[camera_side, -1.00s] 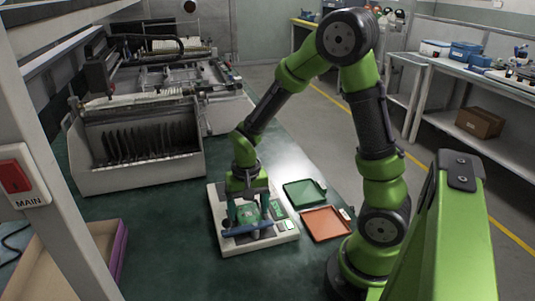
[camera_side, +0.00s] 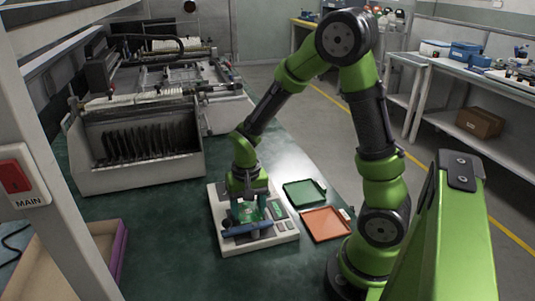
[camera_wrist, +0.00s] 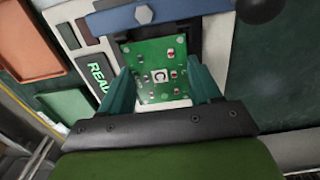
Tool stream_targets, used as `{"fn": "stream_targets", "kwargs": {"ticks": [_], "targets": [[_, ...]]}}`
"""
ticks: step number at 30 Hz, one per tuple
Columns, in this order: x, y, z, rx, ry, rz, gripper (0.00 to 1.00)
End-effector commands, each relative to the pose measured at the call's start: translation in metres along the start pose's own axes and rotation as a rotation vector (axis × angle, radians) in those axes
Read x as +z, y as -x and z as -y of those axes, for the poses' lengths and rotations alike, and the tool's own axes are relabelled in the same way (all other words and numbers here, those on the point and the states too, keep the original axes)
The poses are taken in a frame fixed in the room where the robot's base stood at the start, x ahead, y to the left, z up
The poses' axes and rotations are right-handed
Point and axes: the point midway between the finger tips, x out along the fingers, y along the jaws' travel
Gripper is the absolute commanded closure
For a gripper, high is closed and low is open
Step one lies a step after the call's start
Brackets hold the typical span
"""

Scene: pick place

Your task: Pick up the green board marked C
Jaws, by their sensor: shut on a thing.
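The green board marked C (camera_wrist: 160,60) shows between my fingers in the wrist view, its white C label facing the camera. My gripper (camera_wrist: 163,90) is shut on the board, with one teal finger at each side edge. In the side view my gripper (camera_side: 248,218) points down over the light grey test fixture (camera_side: 287,238), and the board (camera_side: 247,212) is mostly hidden by the fingers. The fixture's blue bar (camera_side: 246,229) lies just in front of the board. I cannot tell whether the board still touches the fixture.
A green tray (camera_side: 304,193) and an orange tray (camera_side: 325,224) lie right of the fixture. A grey rack of dark boards (camera_side: 135,150) stands at the left. An open box (camera_side: 85,265) is at the front left. The dark green table between is clear.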

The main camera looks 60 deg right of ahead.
Motion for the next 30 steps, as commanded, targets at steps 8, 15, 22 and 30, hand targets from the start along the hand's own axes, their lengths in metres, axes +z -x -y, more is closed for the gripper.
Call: {"fn": "stream_targets", "kwargs": {"ticks": [8,15,22,30], "targets": [[0.0,0.018,0.0,-0.002,0.001,-0.002,0.59],[0.0,0.032,0.0,-0.002,0.0,-0.002,0.59],[0.0,0.046,0.0,-0.002,-0.001,-0.002,0.59],[0.0,0.051,0.0,0.0,0.0,-0.001,0.59]]}}
